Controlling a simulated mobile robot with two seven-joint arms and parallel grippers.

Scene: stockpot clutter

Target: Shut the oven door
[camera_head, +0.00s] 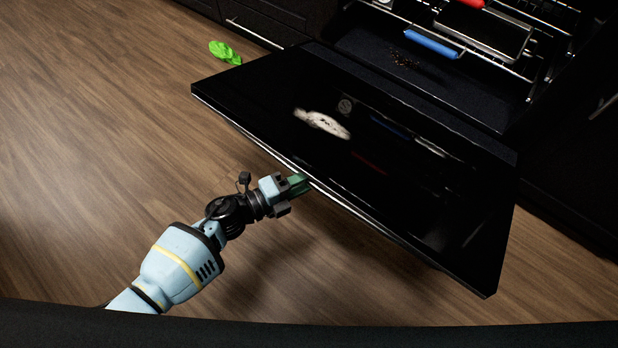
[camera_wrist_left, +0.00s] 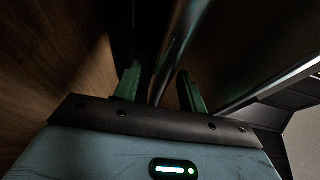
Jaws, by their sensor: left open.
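The oven door (camera_head: 420,185) is a black glossy panel. It hangs open, folded down from the oven (camera_head: 480,85) at the upper right. A metal handle bar (camera_head: 372,223) runs along its outer edge. My left gripper (camera_head: 299,184), with green fingers, is at that edge near its middle. In the left wrist view, the open fingers (camera_wrist_left: 158,84) stand on either side of a metal bar (camera_wrist_left: 183,45), apparently the handle. I cannot tell if they touch it. My right gripper is not in view.
Crumbs lie on the oven floor. A whitish patch (camera_head: 322,123) shows on the door. A green item (camera_head: 225,52) lies on the wooden floor, left.

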